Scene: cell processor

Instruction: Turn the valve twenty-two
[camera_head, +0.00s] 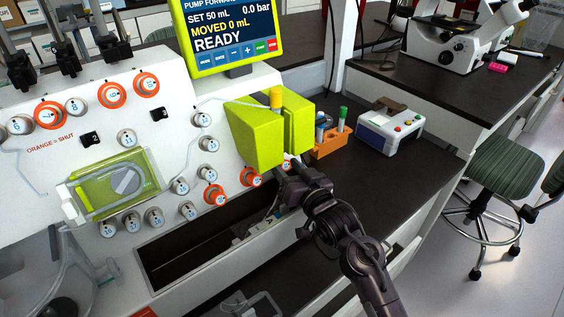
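The white cell processor panel (185,110) carries several round valve knobs, some grey and some ringed in orange. The numbers on the knobs are too small to read surely, so I cannot tell which is valve twenty-two. Two orange-ringed knobs at the lower right of the panel are one (214,194) and another (251,177). A further orange-ringed knob (287,163) is partly hidden by my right gripper (285,178). This gripper is at or just in front of that knob; contact and finger opening cannot be made out. My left gripper is not in view.
A yellow-green block housing (257,138) juts out just above my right gripper. An orange tube rack (331,142) and a white-blue device (390,130) stand right of it on the dark bench. A screen (231,28) reads READY. A dark open trough (190,250) lies below the panel.

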